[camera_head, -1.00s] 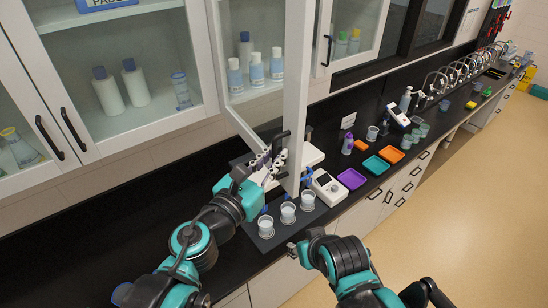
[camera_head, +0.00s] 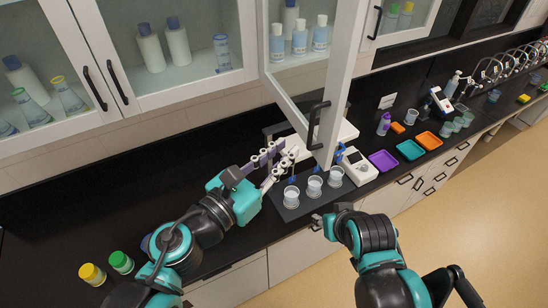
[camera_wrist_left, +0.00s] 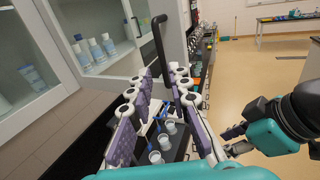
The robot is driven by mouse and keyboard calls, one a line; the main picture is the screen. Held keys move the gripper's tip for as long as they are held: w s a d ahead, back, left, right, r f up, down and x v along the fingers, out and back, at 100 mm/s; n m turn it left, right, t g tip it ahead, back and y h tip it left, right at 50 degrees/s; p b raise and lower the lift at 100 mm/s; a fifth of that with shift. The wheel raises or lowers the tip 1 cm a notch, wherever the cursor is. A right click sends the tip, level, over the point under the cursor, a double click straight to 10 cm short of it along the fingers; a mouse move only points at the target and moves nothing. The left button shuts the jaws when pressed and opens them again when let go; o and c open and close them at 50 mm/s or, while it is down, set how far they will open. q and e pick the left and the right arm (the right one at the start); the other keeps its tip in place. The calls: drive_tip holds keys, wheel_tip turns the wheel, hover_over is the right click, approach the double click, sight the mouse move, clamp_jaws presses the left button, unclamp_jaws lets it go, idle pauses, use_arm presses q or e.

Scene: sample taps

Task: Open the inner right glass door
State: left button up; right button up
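The glass door (camera_head: 347,75) with a white frame stands swung out from the upper cabinet, well open. Its black bar handle (camera_head: 318,125) is on the free edge. In the left wrist view the handle (camera_wrist_left: 160,45) shows just beyond the fingertips. My left gripper (camera_head: 282,162) is open in front of the door, left of the handle and apart from it in the head view. Its two fingers are spread with nothing between them in the left wrist view (camera_wrist_left: 165,78). My right gripper (camera_head: 318,222) is low in front of the counter; its fingers are too small to read.
Several cups, among them one cup (camera_head: 291,196), stand on a dark mat below the door. A white meter (camera_head: 356,165) and purple tray (camera_head: 383,161) are to the right. Bottles (camera_head: 299,38) stand inside the cabinet. Yellow-capped (camera_head: 92,273) and green-capped (camera_head: 121,261) jars are at lower left.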

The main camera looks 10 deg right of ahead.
use_arm(q)
drive_tip(key=shift+v, duration=1.1)
drive_tip(key=shift+w, duration=0.1)
drive_tip(key=w+a+f+n+t+y+b, duration=0.1)
drive_tip(key=w+a+f+n+y+b, duration=0.3)
drive_tip(key=a+f+n+b, duration=0.45)
drive_tip(key=w+a+f+n+t+y+b, duration=0.1)
drive_tip(key=a+f+n+y+b, duration=0.45)
drive_tip(key=f+n, duration=0.5)
drive_tip(key=w+a+f+n+t+y+b, duration=0.1)
drive_tip(key=w+a+f+n+y+b, duration=0.25)
drive_tip(key=a+f+n+b, duration=0.5)
drive_tip(key=s+f+n+g+b, duration=0.3)
drive_tip(key=f+n+b, duration=0.1)
drive_tip(key=f, duration=0.6)
drive_tip(key=s+f+n+g+b, duration=0.3)
drive_tip(key=f+n+b, duration=0.2)
drive_tip(key=f, duration=0.5)
drive_tip(key=s+f+n+g+b, duration=0.2)
drive_tip(key=s+f+n+b, duration=0.2)
drive_tip(key=f+n, duration=0.4)
wheel_tip(320, 180, down, 3)
drive_tip(key=shift+d+r+g+b, duration=0.1)
drive_tip(key=shift+d+g+b, duration=0.25)
drive_tip(key=shift+g+b, duration=0.1)
drive_tip(key=shift+n, duration=0.25)
